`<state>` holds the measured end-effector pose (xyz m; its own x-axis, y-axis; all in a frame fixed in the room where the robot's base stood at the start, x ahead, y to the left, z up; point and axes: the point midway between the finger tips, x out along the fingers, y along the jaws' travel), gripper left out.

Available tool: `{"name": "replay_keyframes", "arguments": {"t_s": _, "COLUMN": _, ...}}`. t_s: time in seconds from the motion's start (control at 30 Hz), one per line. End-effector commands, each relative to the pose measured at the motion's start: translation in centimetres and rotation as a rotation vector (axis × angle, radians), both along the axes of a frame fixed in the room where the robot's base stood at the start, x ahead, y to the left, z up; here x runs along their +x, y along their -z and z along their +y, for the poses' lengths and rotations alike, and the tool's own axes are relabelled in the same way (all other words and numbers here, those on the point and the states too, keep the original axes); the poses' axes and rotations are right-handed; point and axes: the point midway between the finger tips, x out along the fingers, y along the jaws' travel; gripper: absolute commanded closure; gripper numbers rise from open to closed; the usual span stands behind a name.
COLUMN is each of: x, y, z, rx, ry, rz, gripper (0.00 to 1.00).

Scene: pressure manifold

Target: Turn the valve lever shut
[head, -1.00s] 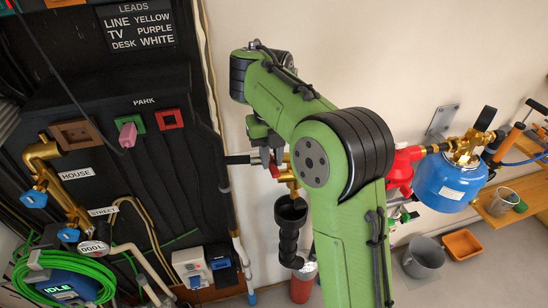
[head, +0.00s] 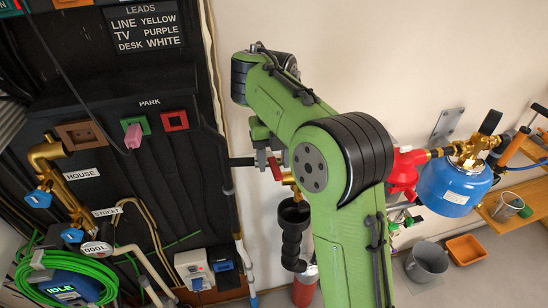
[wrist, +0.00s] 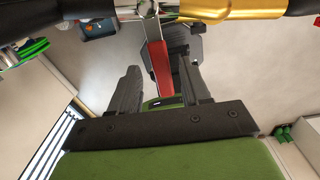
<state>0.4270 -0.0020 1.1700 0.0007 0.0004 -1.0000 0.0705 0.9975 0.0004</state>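The valve lever is a red bar. In the wrist view, the lever (wrist: 158,62) hangs from a silver and brass valve body (wrist: 205,9) at the top and reaches down between my fingers. In the head view, the lever (head: 275,168) shows as a small red piece just left of my green arm, by the brass valve fitting. My gripper (wrist: 157,70) is open, with a dark finger on each side of the lever and gaps between. In the head view, my gripper (head: 266,158) is small and partly hidden by my arm.
A black panel (head: 150,180) with pipes and a green hose (head: 60,262) stands at left. A blue tank (head: 455,187) and a red fitting (head: 405,172) are right of my arm. A grey bucket (head: 427,264) and an orange tray (head: 466,249) sit low at right.

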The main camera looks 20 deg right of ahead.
Motion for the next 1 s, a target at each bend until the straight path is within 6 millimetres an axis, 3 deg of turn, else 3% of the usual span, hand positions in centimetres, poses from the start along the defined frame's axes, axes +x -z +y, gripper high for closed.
{"name": "replay_keyframes", "arguments": {"t_s": 0.23, "x": 0.0, "y": -1.1, "z": 0.0, "rx": -0.001, "ry": -0.001, "rz": -0.001, "gripper": 0.53}}
{"name": "replay_keyframes", "arguments": {"t_s": 0.8, "x": 0.0, "y": -14.0, "z": 0.0, "rx": -0.001, "ry": -0.001, "rz": -0.001, "gripper": 0.53}}
{"name": "replay_keyframes", "arguments": {"t_s": 1.0, "x": 0.0, "y": -15.9, "z": 0.0, "rx": 0.0, "ry": -0.001, "rz": 0.0, "gripper": 0.53}}
